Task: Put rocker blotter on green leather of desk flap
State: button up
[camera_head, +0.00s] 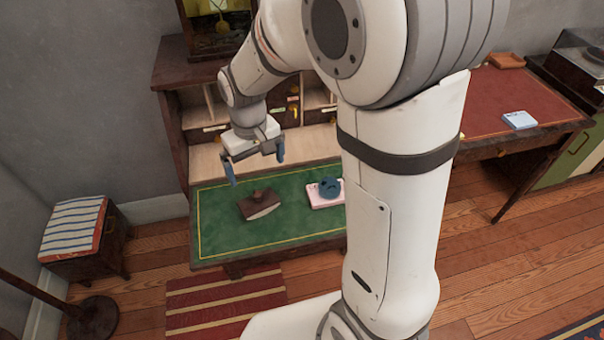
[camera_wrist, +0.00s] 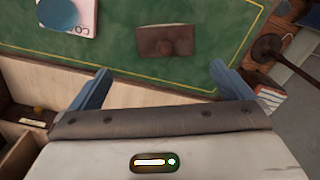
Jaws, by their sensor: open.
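The rocker blotter (camera_head: 260,205), brown with a knob on top and a pale lower edge, rests on the green leather (camera_head: 225,238) of the desk flap. It also shows in the wrist view (camera_wrist: 166,41), on the leather inside the gold border line. My gripper (camera_head: 256,166) is open and empty, with blue fingers. It is above the back part of the desk, behind the blotter and apart from it. In the wrist view my gripper (camera_wrist: 165,88) has its fingers spread wide, with the blotter beyond them.
A pink-and-white book or box (camera_head: 322,198) with a round blue object (camera_head: 330,187) on it lies right of the blotter. Desk pigeonholes and drawers (camera_head: 285,100) stand behind. A striped stool (camera_head: 75,232) is at left. Leather left and in front of the blotter is bare.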

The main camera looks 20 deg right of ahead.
jog(key=s+d+r+m+t+p, duration=0.2)
jog(key=s+d+r+m+p, duration=0.1)
jog(key=s+d+r, duration=0.7)
jog(key=shift+s+d+r+m+p, duration=0.35)
jog(key=shift+s+d+r+m, duration=0.1)
jog(key=shift+s, duration=0.65)
jog(key=shift+w+f, duration=0.1)
